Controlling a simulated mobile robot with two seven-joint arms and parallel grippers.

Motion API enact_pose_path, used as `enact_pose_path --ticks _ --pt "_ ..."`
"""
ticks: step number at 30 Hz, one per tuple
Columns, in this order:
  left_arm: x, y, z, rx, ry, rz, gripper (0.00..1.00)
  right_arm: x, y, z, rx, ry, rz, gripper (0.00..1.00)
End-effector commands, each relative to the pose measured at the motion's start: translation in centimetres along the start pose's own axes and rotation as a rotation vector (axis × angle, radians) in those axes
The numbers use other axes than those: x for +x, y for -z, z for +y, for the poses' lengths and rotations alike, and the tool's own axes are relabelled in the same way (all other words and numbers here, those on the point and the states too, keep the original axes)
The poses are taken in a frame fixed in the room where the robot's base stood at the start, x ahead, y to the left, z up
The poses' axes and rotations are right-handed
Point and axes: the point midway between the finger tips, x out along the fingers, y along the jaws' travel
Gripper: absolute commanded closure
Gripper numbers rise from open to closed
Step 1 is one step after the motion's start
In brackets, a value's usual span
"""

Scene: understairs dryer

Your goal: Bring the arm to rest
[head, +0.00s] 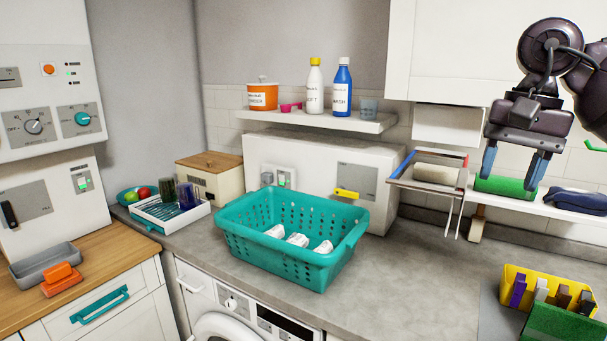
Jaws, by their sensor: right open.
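My right gripper (512,167) hangs from the upper right of the head view, pointing down. My right arm comes in from the right edge. My left gripper is not in the head view.
A wire rack (428,180) stands left of the gripper, and folded dark cloth (577,200) lies right of it. A teal basket (240,236) with white items stands on the counter. A yellow caddy (574,311) is at lower right. The counter (420,270) between them is clear.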

Motion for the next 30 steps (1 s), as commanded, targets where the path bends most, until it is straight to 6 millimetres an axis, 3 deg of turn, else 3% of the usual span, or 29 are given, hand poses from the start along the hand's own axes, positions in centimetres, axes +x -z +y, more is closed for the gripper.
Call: enact_pose_path --ticks 7,14,18,22,26,30 --pt "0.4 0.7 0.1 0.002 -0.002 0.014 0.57 6.2 -3.3 -5.2 0.054 0.226 -0.230 0.48" --pt "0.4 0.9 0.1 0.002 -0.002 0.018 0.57 10.8 -8.5 -10.4 0.231 0.493 -0.604 0.48" --pt "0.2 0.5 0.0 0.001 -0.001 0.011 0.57 11.8 -11.2 -12.8 0.399 0.637 -0.873 0.48" --pt "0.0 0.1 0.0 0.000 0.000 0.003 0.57 12.0 -12.6 -14.2 0.589 0.746 -1.135 0.48" --pt "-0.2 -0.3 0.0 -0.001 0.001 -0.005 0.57 11.9 -12.8 -14.8 0.808 0.831 -1.407 0.48" --pt "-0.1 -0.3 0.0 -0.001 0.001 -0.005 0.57 12.1 -11.7 -14.5 1.070 0.899 -1.701 0.48"
